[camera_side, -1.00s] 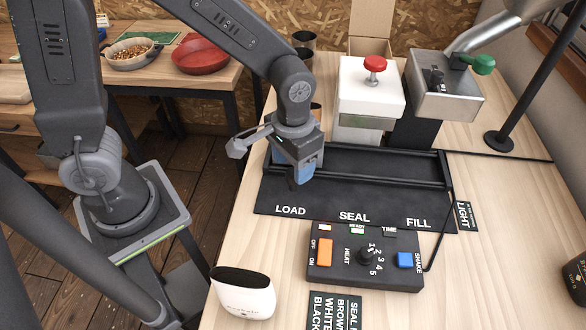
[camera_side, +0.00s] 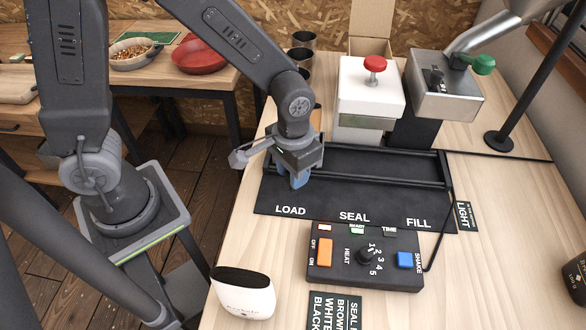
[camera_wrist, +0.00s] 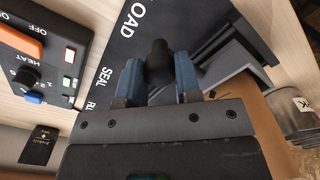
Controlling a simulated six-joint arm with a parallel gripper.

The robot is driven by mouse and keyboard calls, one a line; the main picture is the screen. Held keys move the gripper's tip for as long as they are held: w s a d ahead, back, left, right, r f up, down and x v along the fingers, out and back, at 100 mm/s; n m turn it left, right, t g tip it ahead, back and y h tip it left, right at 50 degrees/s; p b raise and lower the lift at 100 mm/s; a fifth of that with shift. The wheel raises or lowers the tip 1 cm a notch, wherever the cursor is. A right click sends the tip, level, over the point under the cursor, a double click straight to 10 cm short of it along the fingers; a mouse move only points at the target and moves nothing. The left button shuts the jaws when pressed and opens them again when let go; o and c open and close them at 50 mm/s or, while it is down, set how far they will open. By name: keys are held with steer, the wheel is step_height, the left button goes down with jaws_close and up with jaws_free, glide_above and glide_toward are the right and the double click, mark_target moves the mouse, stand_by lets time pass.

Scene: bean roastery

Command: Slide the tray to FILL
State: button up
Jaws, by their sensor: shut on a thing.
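A black track (camera_side: 270,201) on the bench is lettered LOAD, SEAL and FILL from left to right. My gripper (camera_side: 295,182) is low over its LOAD end. In the wrist view my gripper (camera_wrist: 162,80) has its two blue fingers shut on an upright black knob (camera_wrist: 158,58), apparently the tray's handle. The tray body is mostly hidden by my gripper and hard to tell from the dark track. The FILL end at the right of the track shows nothing on it.
A control box (camera_side: 340,273) with orange and blue switches stands in front of the track. A white sealer with a red knob (camera_side: 375,64) and a metal hopper (camera_side: 445,88) stand behind it. A white scoop-like holder (camera_side: 243,296) is at front left. Metal cups (camera_side: 303,40) stand at the back.

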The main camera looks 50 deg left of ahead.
jaws_close()
steer(key=w+d, duration=1.2)
steer(key=shift+w+d, duration=0.25)
stand_by(0.4)
steer(key=o, duration=0.8)
jaws_free()
step_height(320, 180, up, 14)
steer(key=shift+f, duration=0.1)
